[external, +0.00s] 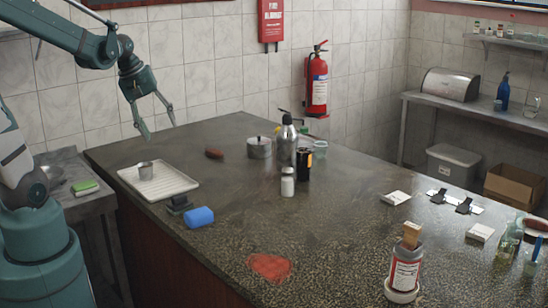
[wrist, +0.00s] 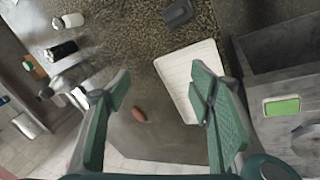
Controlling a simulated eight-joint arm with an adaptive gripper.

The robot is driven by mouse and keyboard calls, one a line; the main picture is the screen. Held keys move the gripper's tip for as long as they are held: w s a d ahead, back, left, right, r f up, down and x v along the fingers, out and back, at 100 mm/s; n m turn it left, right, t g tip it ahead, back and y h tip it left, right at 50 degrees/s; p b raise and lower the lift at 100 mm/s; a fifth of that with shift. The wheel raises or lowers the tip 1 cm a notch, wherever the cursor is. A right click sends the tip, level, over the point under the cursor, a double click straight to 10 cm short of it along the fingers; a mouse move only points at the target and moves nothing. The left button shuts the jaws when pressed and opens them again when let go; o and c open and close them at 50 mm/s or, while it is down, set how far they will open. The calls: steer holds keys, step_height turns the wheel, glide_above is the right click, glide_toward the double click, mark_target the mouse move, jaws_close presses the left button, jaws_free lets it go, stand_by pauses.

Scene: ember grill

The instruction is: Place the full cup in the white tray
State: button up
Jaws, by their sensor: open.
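A white tray (external: 172,187) with a ribbed floor lies on the left end of the dark counter. My gripper (external: 160,132) is open and empty, above and behind the tray, apart from the cup. In the wrist view the open fingers (wrist: 161,76) frame the counter, and the right finger covers part of the tray (wrist: 180,78). The cup is not visible there, probably behind that finger.
A brown oval object (external: 214,153) lies right of the tray, with a lidded pot (external: 259,148) and bottles (external: 284,140) beyond. A blue roll (external: 199,217) and a dark block (external: 179,206) sit in front of the tray. The counter's middle front is mostly clear.

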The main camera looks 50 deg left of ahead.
steer(key=s+d+r+m+t, duration=0.1)
steer(key=s+d+m, duration=0.3)
steer(key=d+m, duration=0.2)
steer(key=s+d+r+m+t, duration=0.2)
steer(key=s+d+m, duration=0.2)
steer(key=d, duration=0.5)
steer(key=shift+s+m, duration=0.3)
steer(key=shift+m, duration=0.9)
